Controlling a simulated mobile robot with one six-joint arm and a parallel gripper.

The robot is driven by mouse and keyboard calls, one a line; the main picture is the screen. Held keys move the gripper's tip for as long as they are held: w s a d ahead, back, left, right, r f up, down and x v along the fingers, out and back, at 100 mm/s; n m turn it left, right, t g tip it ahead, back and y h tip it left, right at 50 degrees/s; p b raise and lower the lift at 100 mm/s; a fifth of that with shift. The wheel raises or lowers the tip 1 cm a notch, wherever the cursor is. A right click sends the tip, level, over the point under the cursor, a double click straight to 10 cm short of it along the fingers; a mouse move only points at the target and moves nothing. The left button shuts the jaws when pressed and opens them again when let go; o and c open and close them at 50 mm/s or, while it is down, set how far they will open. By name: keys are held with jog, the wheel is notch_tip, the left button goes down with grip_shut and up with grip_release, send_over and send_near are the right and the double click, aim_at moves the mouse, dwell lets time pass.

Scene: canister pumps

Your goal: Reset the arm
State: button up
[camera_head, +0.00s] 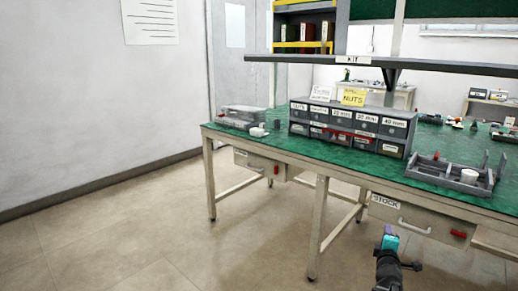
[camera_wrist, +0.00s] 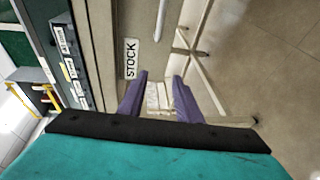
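My gripper (camera_head: 389,231) is at the lower right of the head view, in front of the workbench (camera_head: 333,179) and below the height of its top. In the wrist view my gripper (camera_wrist: 159,88) shows two purple fingers spread apart with nothing between them. A drawer labelled STOCK (camera_head: 420,222) is behind the gripper in the head view. Its STOCK label (camera_wrist: 131,58) also shows in the wrist view. The wrist view is turned sideways.
A grey bin rack (camera_head: 352,125) with a NUTS sign stands on the green bench top. A grey divided tray (camera_head: 462,178) lies to its right. A shelf (camera_head: 420,66) runs above the bench. The floor (camera_head: 130,225) on the left is clear.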

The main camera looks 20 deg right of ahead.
jog(key=w+a+f+g+y+p, duration=0.1)
jog(key=w+a+f+y+p, duration=0.35)
jog(key=a, duration=0.85)
jog(key=w+a+f+g+y+p, duration=0.1)
jog(key=w+a+f+g+p, duration=0.1)
jog(key=a+f+p, duration=0.75)
jog(key=s+a+f+m+g+y+p, duration=0.1)
jog(key=s+a+f+g+p, duration=0.2)
jog(key=a, duration=0.5)
jog(key=s+a+f+m+g+y+p, duration=0.1)
jog(key=s+a+f, duration=0.1)
jog(key=s+a, duration=0.45)
jog(key=s+a+f+m+g+y+p, duration=0.1)
jog(key=s+a+g, duration=0.4)
jog(key=s, duration=0.8)
jog(key=s+a+f+m+g+y+p, duration=0.2)
jog(key=s+a+m+g, duration=0.3)
jog(key=s+a, duration=0.4)
jog(key=s+f+m+p, duration=0.1)
jog(key=s, duration=0.4)
jog(key=shift+s+a+f+m+g, duration=0.15)
jog(key=shift+s+a+m+g, duration=0.15)
jog(key=shift+a+g, duration=0.1)
